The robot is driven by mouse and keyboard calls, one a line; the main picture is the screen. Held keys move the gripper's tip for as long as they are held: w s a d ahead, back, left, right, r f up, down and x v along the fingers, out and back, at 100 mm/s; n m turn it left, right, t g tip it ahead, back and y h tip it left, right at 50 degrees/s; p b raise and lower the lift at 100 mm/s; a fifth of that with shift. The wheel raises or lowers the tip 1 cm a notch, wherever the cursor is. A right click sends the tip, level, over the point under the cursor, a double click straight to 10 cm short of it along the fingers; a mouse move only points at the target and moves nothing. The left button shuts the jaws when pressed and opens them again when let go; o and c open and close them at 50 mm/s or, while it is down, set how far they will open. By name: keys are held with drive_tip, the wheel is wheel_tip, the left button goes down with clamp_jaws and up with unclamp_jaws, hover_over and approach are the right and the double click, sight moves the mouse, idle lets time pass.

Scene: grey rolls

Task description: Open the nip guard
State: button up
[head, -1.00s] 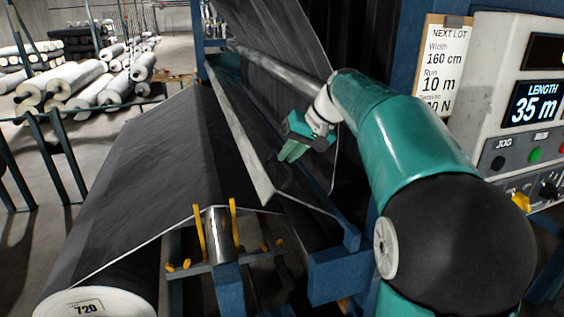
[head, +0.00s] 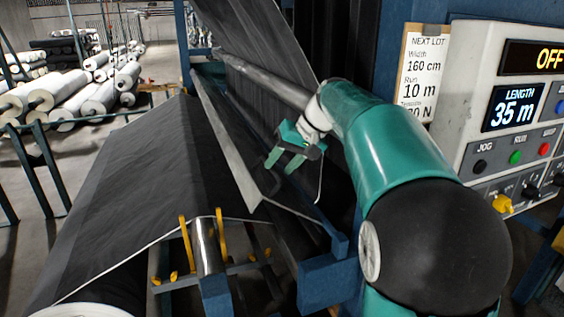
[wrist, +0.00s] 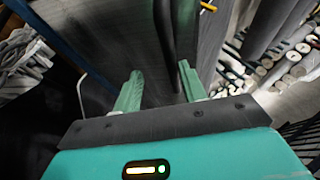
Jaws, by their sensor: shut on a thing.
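The nip guard looks like the long grey metal sheet (head: 226,138) running along the machine, its near corner pointing down at the front. My gripper (head: 279,164) is at the guard's near end, on its right side, with green fingers pointing down and left. In the wrist view a dark bar (wrist: 165,35), apparently the guard's handle, runs between the two fingers of my gripper (wrist: 158,78). The gripper is shut on this bar. The exact finger contact is hard to see in the head view.
Dark fabric (head: 130,190) slopes down at the left toward a roll. A metal roller (head: 208,245) with yellow prongs stands in front. A blue frame (head: 325,280) is close below my arm. The control panel (head: 510,120), reading OFF and 35 m, is at the right.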

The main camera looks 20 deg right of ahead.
drive_tip(key=shift+r, duration=0.1)
idle(0.4)
drive_tip(key=shift+r, duration=0.15)
drive_tip(key=s+a+r, duration=0.2)
drive_tip(key=s+r, duration=1)
drive_tip(key=s, duration=0.2)
drive_tip(key=shift+r, duration=0.3)
drive_tip(key=shift+a, duration=0.1)
